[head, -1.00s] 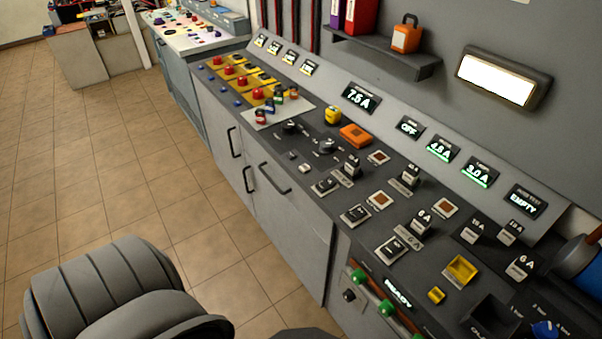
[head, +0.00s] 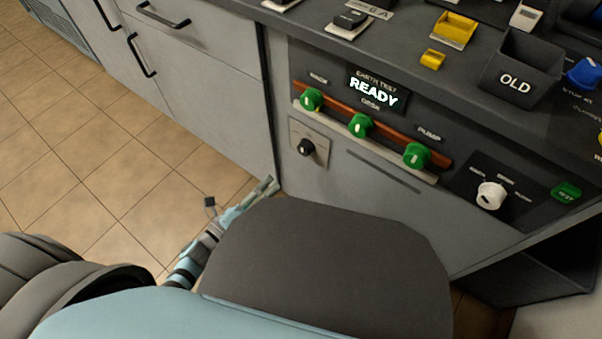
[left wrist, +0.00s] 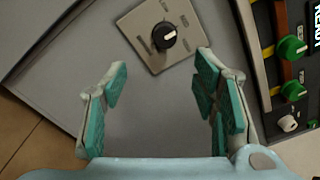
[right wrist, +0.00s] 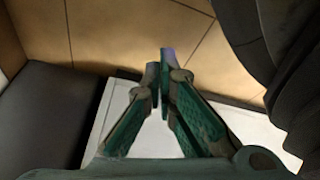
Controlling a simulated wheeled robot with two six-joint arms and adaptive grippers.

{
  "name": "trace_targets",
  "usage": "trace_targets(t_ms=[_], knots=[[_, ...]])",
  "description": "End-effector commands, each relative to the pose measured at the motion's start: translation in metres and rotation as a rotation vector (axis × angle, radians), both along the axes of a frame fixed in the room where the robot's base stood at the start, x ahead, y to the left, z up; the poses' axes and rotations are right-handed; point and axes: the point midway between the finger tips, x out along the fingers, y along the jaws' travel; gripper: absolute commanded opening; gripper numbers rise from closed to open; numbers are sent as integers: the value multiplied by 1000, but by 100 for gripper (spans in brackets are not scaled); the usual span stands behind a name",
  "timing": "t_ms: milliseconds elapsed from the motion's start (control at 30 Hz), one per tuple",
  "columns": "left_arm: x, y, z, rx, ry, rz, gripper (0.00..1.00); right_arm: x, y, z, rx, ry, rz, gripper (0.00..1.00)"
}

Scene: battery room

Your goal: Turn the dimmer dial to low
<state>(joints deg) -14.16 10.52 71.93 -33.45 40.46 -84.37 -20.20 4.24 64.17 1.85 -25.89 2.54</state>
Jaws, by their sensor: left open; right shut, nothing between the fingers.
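The dimmer dial is a black round knob (head: 306,147) with a white mark, on a small pale plate low on the grey cabinet front. In the left wrist view the knob (left wrist: 164,37) sits above the gap between the fingers. The plate's labels are too small to read surely. My left gripper (head: 262,190) is open below and left of the dial in the head view. In the left wrist view its spread teal-padded fingers (left wrist: 162,72) point towards the plate, apart from the knob. My right gripper (right wrist: 160,65) is shut and empty; it is not seen in the head view.
Green knobs (head: 360,126) on a red-brown bar and a READY display (head: 377,93) are right of the dial. A white knob (head: 491,195) is farther right. A bin marked OLD (head: 522,70) stands on the counter. Tiled floor (head: 75,165) lies clear at left.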

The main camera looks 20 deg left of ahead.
Motion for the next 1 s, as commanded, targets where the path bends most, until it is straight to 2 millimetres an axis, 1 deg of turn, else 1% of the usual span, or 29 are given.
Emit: trace_targets(t_ms=[33, 167, 267, 367, 400, 500, 600, 767, 1000], knots=[[2, -3, -2, 21, -24, -12, 54, 2, 0, -5, 1, -4, -1, 0], [17, -11, 5, 31, -40, -19, 54, 6, 0, 2, 1, -3, 3, 0], [40, -21, 5, 29, -38, -18, 54, 11, 0, 6, -1, 0, 9, 0], [68, -34, 4, 27, -37, -17, 54, 17, 2, 13, -3, 8, 19, 0], [79, -39, 3, 27, -36, -17, 54, 19, 2, 16, -3, 10, 24, 0], [102, -50, 3, 27, -34, -17, 54, 25, 4, 26, -6, 18, 35, 0], [119, -57, 2, 27, -32, -15, 54, 29, 5, 36, -9, 26, 44, 0], [131, -63, 3, 28, -30, -16, 54, 30, 6, 45, -10, 34, 51, 0], [132, -63, 4, 27, -30, -16, 54, 30, 6, 47, -11, 36, 52, 0]])
